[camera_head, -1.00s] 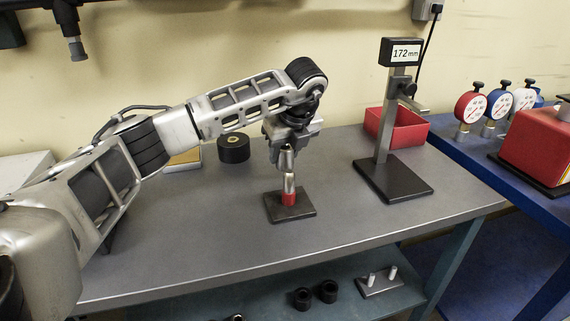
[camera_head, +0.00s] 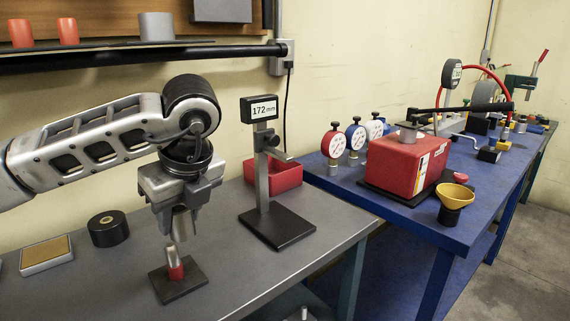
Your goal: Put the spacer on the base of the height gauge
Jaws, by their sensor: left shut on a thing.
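The height gauge stands on the grey bench, with a post, a 172 mm display (camera_head: 262,109) and a flat dark base (camera_head: 278,228). Nothing rests on the bare part of the base. My left gripper (camera_head: 175,257) points down to the left of the gauge, shut on a small red cylinder (camera_head: 177,273) that looks like the spacer. The fingers partly hide it. It is low at a small dark plate (camera_head: 181,290); I cannot tell whether it touches the plate.
A black ring (camera_head: 108,229) and a tan-topped block (camera_head: 47,254) lie left of my gripper. A red bin (camera_head: 285,178) stands behind the gauge. The blue bench at right holds dial gauges (camera_head: 333,144), a red machine (camera_head: 405,163) and a yellow funnel (camera_head: 456,196).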

